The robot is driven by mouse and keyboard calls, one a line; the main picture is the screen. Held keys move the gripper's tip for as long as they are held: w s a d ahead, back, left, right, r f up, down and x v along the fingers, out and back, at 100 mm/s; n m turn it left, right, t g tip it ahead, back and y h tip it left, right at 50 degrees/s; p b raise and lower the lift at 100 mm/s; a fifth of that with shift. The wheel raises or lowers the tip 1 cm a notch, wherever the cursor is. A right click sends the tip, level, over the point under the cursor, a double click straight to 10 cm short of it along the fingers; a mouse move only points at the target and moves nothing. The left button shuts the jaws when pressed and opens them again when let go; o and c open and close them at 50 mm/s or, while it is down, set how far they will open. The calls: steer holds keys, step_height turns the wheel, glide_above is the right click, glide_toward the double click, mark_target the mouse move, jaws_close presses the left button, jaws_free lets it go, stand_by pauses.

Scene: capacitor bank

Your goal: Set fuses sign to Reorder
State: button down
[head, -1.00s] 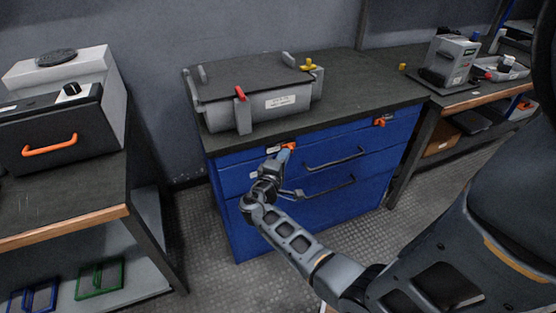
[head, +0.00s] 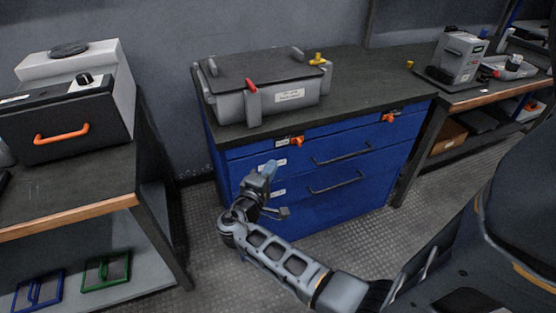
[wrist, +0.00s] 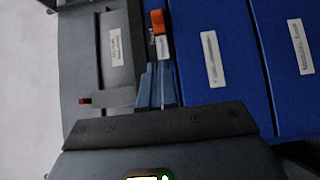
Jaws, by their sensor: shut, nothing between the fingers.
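A small white sign with an orange tab (head: 297,141) sits at the left end of the blue cabinet's top drawer front. The orange tab also shows near the top of the wrist view (wrist: 158,22), with a small white label beside it. A second orange tab (head: 389,117) is at the right end of the same drawer. The lettering is too small to read, so I cannot tell which one is the fuses sign or its setting. My gripper (head: 268,168) is shut and empty, below and left of the left tab, apart from it.
The blue cabinet (head: 345,175) has black bar handles (head: 342,155) standing out from its drawers. A grey box with a red lever (head: 251,86) stands on its dark top. A workbench (head: 70,215) is at the left, with bare floor between.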

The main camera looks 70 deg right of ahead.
steer(key=shift+w+a, duration=0.1)
steer(key=shift+a, duration=1.1)
steer(key=s+a+f+n+t+y+p, duration=0.1)
steer(key=s+a+f+n+t+y, duration=0.2)
steer(key=s+a+f+t+y, duration=0.45)
steer(key=s+a+r+n+t+y+p, duration=0.1)
steer(key=s+a+y, duration=0.1)
steer(key=a, duration=0.5)
steer(key=s+a+r+t+y, duration=0.1)
steer(key=s+a+y, duration=0.15)
steer(key=a, duration=0.45)
steer(key=s+a+r+m+t+y, duration=0.1)
steer(key=s+a+r+t+y, duration=0.1)
steer(key=r, duration=0.6)
steer(key=s+a+r+m+t+y+p, duration=0.1)
steer(key=s+a+r+t+y, duration=0.1)
steer(key=r, duration=0.6)
steer(key=s+a+r+m+t+y+p, duration=0.1)
steer(key=s+a+r, duration=0.3)
steer(key=r, duration=0.5)
steer(key=shift+s+a+t+y, duration=0.35)
steer(key=shift+a+t+y, duration=0.15)
steer(key=shift+a+t, duration=0.4)
